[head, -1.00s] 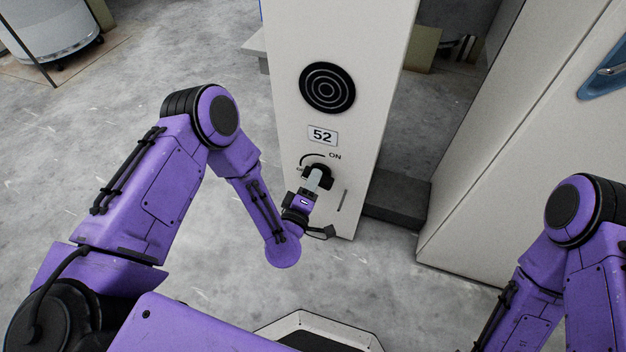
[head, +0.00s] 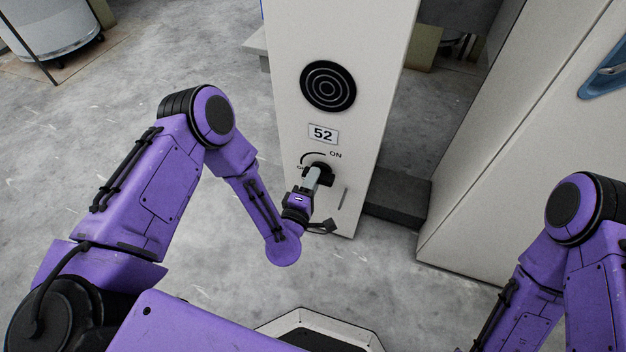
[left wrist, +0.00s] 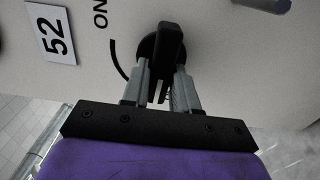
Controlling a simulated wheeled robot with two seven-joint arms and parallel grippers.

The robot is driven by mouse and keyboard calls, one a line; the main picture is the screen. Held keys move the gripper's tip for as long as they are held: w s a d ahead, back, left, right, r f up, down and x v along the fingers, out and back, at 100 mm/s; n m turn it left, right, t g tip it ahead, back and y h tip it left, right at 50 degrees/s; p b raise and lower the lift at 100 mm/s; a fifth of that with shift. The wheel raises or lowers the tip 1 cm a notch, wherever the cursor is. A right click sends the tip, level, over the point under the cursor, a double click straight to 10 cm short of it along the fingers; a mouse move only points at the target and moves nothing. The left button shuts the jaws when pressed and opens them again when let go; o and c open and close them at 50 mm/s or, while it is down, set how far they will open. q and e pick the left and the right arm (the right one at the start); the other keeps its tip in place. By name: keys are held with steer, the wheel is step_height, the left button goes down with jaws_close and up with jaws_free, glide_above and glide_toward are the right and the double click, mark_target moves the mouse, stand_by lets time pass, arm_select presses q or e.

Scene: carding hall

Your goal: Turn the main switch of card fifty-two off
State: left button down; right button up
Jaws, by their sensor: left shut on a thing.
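The switch panel of card fifty-two (head: 290,105) is a pale upright post with a "52" plate (head: 323,134); the plate also shows in the left wrist view (left wrist: 54,36). Below the plate sits the black rotary main switch (head: 326,170), with a curved arc and the marks ON and a partly hidden OFF. My left gripper (head: 314,176) is shut on the switch handle. In the left wrist view its two grey fingers (left wrist: 162,85) stand on either side of the black handle (left wrist: 169,42). My right arm shows at the right edge, but its gripper is out of view.
A round black grille (head: 328,86) sits above the plate, and a slim grey handle (head: 343,198) is beside the switch. A dark low block (head: 397,197) lies right of the post. A large pale cabinet (head: 500,150) stands further right. Open concrete floor lies to the left.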

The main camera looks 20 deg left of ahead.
arm_select(q)
steer(key=shift+s+f, duration=0.1)
steer(key=c, duration=1)
jaws_free()
steer(key=shift+o, duration=0.2)
steer(key=s+p, duration=0.2)
steer(key=s, duration=0.8)
steer(key=shift+s+a+p, duration=0.2)
steer(key=shift+s+p, duration=0.05)
steer(key=shift+p, duration=0.1)
